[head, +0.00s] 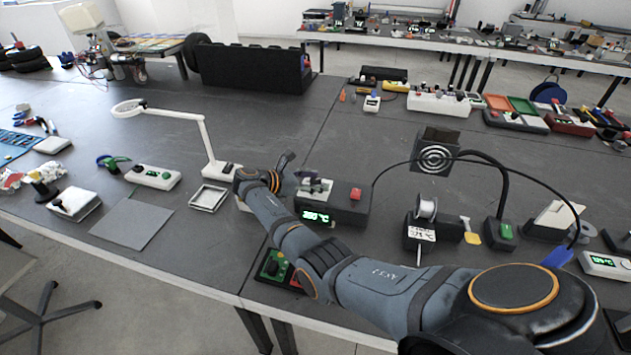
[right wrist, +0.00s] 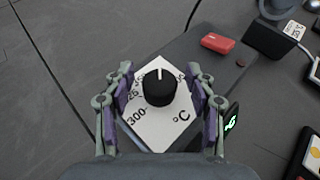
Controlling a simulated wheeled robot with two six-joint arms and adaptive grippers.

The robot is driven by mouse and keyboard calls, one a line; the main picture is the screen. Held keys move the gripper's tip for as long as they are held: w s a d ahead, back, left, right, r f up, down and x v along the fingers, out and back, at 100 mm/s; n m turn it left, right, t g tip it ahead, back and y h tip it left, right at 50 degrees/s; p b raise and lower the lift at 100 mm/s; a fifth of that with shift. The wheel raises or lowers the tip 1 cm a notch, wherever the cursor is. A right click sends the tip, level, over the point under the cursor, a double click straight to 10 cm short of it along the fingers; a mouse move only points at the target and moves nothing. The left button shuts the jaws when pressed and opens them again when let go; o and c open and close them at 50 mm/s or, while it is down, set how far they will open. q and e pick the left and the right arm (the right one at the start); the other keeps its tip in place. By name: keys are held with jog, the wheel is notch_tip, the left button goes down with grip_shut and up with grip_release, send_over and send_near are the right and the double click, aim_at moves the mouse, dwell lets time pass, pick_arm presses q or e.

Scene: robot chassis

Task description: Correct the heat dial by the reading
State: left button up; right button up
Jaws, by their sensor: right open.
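The heat dial is a round black knob (right wrist: 159,92) with a white pointer line, on a white scale plate (right wrist: 160,132) marked 300 and °C. In the right wrist view its line points nearly straight up. The plate sits on a dark control box (head: 338,203) with a green-lit display (head: 316,217); its digits are too small to read surely. My right gripper (right wrist: 160,74) is open, one finger on each side of the knob, with gaps to it. In the head view the gripper (head: 315,184) is over the box and partly hides the dial. My left gripper is not in view.
A red button (head: 355,193) is on the same box. A spool (head: 427,208) stands to its right behind a white card (head: 421,234) with printed figures. A fan (head: 435,157) is behind. A white lamp (head: 205,140) and a grey mat (head: 132,223) are to the left.

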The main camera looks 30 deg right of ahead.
jog(key=s+v, duration=0.1)
jog(key=v, duration=1)
jog(key=shift+w+a, duration=0.45)
jog(key=shift+r, duration=0.1)
